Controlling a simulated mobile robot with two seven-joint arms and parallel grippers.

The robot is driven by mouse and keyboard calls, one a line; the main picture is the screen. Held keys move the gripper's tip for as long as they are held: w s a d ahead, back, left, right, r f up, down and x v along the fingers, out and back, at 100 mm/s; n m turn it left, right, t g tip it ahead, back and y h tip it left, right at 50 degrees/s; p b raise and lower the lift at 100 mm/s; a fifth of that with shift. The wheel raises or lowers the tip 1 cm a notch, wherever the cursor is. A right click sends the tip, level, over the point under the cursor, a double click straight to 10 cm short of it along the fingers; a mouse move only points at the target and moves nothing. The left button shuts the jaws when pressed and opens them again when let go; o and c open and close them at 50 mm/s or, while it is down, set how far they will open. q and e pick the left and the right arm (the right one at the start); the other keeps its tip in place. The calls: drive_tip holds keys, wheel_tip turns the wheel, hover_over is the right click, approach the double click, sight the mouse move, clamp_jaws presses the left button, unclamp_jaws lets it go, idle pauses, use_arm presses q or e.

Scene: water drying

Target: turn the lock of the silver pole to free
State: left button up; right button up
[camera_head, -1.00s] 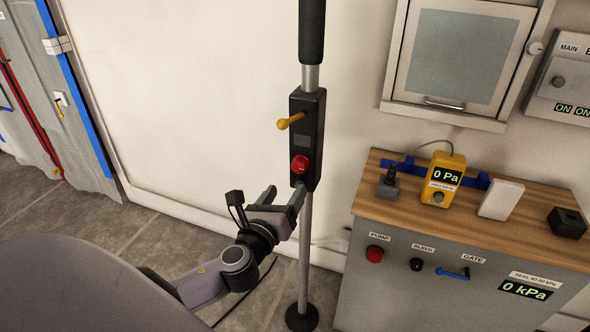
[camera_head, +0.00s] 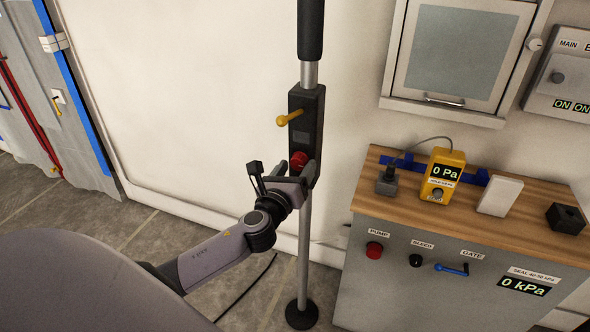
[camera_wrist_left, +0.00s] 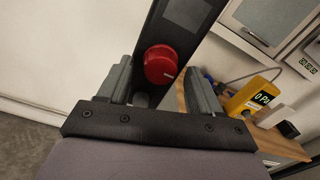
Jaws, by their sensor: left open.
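The silver pole (camera_head: 304,245) stands upright on a round black foot, with a black grip at its top. A black box (camera_head: 305,108) on it carries a yellow lever (camera_head: 289,118) pointing left and a red knob (camera_head: 298,160) below. In the left wrist view the red knob (camera_wrist_left: 161,65) shows a pale mark at its right edge. My left gripper (camera_head: 304,176) is at the lower end of the box, just below the red knob. Its open fingers (camera_wrist_left: 163,85) stand on either side of the knob, with gaps visible. My right gripper is out of view.
A wood-topped cabinet (camera_head: 400,163) stands to the right, carrying a yellow gauge (camera_head: 441,176), a white block (camera_head: 500,197) and a black block (camera_head: 566,219). A cable (camera_head: 247,288) lies on the floor. The white wall (camera_head: 190,110) is behind the pole.

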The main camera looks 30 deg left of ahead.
use_arm(q)
drive_tip(key=c, duration=1.1)
drive_tip(key=shift+o, duration=0.2)
